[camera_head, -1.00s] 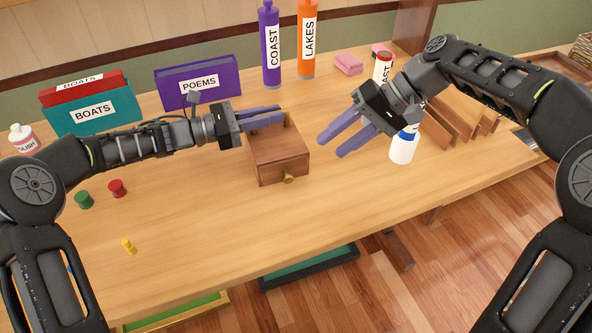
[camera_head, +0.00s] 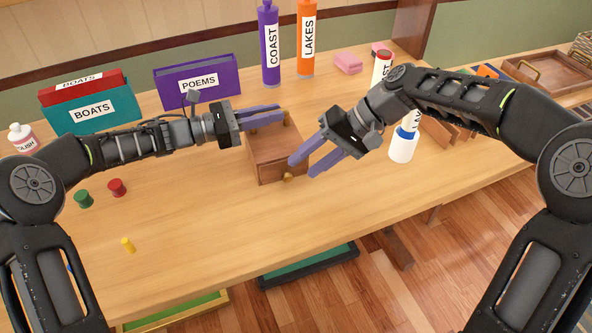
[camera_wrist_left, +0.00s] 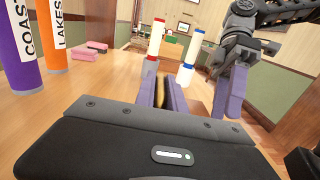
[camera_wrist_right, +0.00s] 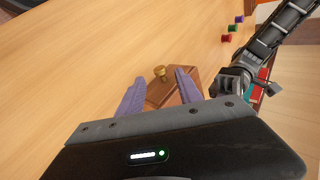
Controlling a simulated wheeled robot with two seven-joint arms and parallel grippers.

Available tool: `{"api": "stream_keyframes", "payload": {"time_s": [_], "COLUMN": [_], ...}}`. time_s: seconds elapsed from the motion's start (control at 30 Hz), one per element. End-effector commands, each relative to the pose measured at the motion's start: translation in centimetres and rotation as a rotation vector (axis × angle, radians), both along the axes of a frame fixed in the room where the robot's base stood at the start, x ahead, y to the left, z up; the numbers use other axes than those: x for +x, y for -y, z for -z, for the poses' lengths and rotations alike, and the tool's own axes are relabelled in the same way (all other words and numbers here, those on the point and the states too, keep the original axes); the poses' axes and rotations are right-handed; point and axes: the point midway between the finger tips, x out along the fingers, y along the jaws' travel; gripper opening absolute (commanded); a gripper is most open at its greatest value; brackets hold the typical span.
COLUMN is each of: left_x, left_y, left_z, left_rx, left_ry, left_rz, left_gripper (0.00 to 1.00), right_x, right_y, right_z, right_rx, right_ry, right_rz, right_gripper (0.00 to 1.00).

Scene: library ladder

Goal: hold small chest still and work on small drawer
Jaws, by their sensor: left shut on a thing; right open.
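The small wooden chest (camera_head: 269,151) stands on the table in the middle of the head view. Its small drawer (camera_head: 270,175) faces the front and bears a brass knob (camera_head: 288,177); the drawer looks closed. In the right wrist view the knob (camera_wrist_right: 159,72) shows just beyond and between the open fingertips. My left gripper (camera_head: 282,117) is shut at the top of the chest, on a brass post (camera_wrist_left: 160,92) seen between its fingers in the left wrist view. My right gripper (camera_head: 300,168) is open and empty, in front of the chest near the knob.
The table front is clear.

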Motion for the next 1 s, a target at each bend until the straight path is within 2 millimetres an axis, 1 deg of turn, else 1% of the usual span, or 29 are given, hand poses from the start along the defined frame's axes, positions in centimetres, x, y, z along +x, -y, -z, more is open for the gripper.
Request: {"api": "stream_keyframes", "payload": {"time_s": [0.03,0.1,0.23,0.37,0.6,1.0], "left_x": [0.0,0.0,0.0,0.0,0.0,0.0], "left_y": [0.0,0.0,0.0,0.0,0.0,0.0], "left_z": [0.0,0.0,0.0,0.0,0.0,0.0], "left_rx": [0.000,0.000,0.000,0.000,0.000,0.000], "left_ry": [0.000,0.000,0.000,0.000,0.000,0.000], "left_rz": [0.001,0.001,0.001,0.001,0.001,0.000], "left_gripper": [0.00,0.00,0.00,0.00,0.00,0.00], "right_x": [-0.1,-0.1,-0.1,-0.1,0.0,0.0], "right_y": [-0.7,-1.5,-2.4,-2.8,-2.8,-2.8], "right_z": [0.8,1.5,2.6,2.9,2.9,2.9], "right_rx": [0.001,0.000,0.000,0.000,0.000,-0.001], "right_ry": [-0.004,-0.003,-0.001,0.000,0.000,0.000], "right_rz": [-0.003,-0.001,0.000,0.000,0.000,0.001], "right_gripper": [0.42,0.42,0.42,0.42,0.42,0.09]}}
